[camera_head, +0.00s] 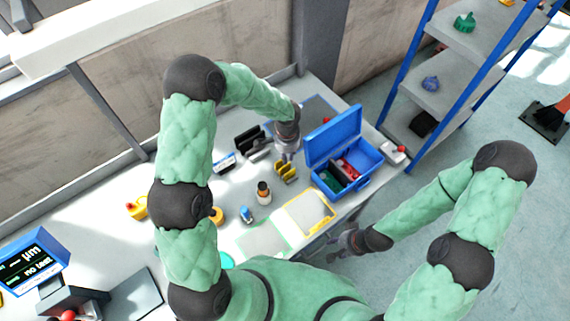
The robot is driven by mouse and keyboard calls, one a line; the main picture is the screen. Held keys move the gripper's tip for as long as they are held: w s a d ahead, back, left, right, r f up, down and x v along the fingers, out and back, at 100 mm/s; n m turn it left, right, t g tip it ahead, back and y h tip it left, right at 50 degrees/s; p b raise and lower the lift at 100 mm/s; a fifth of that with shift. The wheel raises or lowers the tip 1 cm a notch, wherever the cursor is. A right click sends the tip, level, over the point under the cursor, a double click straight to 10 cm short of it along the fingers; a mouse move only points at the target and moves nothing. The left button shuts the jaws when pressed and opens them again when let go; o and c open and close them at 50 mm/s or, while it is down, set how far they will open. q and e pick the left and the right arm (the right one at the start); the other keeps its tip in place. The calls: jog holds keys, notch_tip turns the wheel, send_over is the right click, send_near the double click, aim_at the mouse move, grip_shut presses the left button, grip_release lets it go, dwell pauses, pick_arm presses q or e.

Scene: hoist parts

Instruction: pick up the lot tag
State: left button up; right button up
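I cannot make out for certain which item is the lot tag. My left gripper (287,152) points down over the back of the bench, just behind a yellow slotted piece (285,172). Its fingers are too small and foreshortened to tell whether they are open or whether they hold anything. My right gripper (340,244) is low beside the bench's front edge, clear of the items on it. Its finger state is unclear too. A small dark piece with a white and blue face (225,162) lies left of the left gripper.
An open blue box (325,182) with red and green contents stands right of the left gripper. A yellow-framed area (309,213), a brown bottle (264,193) and a small blue item (246,214) are nearer. A blue-posted shelf (445,98) stands at right.

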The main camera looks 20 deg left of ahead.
aim_at(286, 168)
pick_arm(q)
notch_tip(286, 168, down, 3)
jog(key=shift+w+f, duration=0.15)
jog(key=shift+f, duration=0.55)
jog(key=f, duration=0.4)
jog(key=shift+s+a+f+b, duration=0.15)
jog(key=shift+s+a+b, duration=0.05)
jog(key=shift+b, duration=0.2)
grip_shut()
